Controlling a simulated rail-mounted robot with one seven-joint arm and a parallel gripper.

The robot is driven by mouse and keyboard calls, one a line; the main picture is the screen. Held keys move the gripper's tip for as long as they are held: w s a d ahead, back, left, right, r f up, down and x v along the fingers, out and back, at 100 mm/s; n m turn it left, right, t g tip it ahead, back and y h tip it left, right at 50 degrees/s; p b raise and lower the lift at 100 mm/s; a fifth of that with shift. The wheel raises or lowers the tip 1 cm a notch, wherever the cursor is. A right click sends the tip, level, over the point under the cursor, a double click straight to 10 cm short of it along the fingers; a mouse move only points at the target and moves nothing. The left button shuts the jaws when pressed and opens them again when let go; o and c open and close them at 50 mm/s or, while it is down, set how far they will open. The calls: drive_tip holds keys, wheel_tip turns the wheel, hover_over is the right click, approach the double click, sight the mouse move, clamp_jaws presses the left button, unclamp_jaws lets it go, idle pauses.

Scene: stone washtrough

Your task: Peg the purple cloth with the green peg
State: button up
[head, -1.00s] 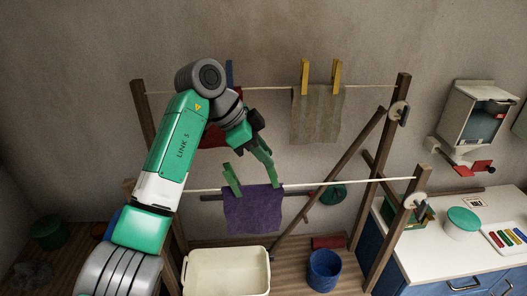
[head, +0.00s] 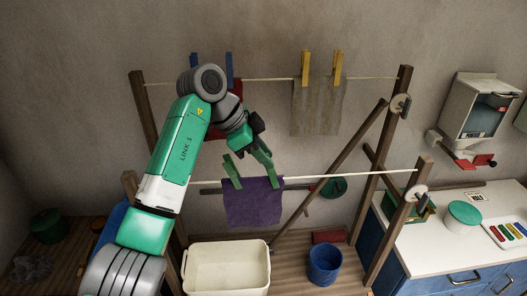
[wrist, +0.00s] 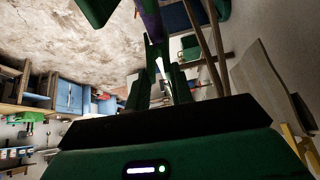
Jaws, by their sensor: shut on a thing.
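The purple cloth (head: 254,204) hangs over the front line in the head view, and a purple strip of it (wrist: 150,20) shows at the top of the wrist view. A green peg (head: 232,172) stands on the line at the cloth's left top corner. My gripper (head: 263,155) is above the cloth's right top corner, pointing down. It is shut on a second green peg (head: 270,174), whose lower end is at the line by that corner. Whether this peg straddles line and cloth, I cannot tell. In the wrist view the dark fingers (wrist: 160,85) partly hide the peg.
On the back line a grey-brown cloth (head: 317,107) hangs from yellow pegs (head: 305,67), and a red cloth (head: 238,95) hangs behind my arm near blue pegs (head: 229,66). A cream basin (head: 226,270) and a blue bucket (head: 324,264) stand below. Wooden posts (head: 370,190) border the right.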

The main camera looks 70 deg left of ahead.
drive_tip(key=o, duration=1.3)
drive_tip(key=shift+r, duration=0.1)
wheel_tip(320, 180, up, 8)
drive_tip(key=shift+f+p, duration=0.1)
drive_tip(key=shift+p, duration=0.45)
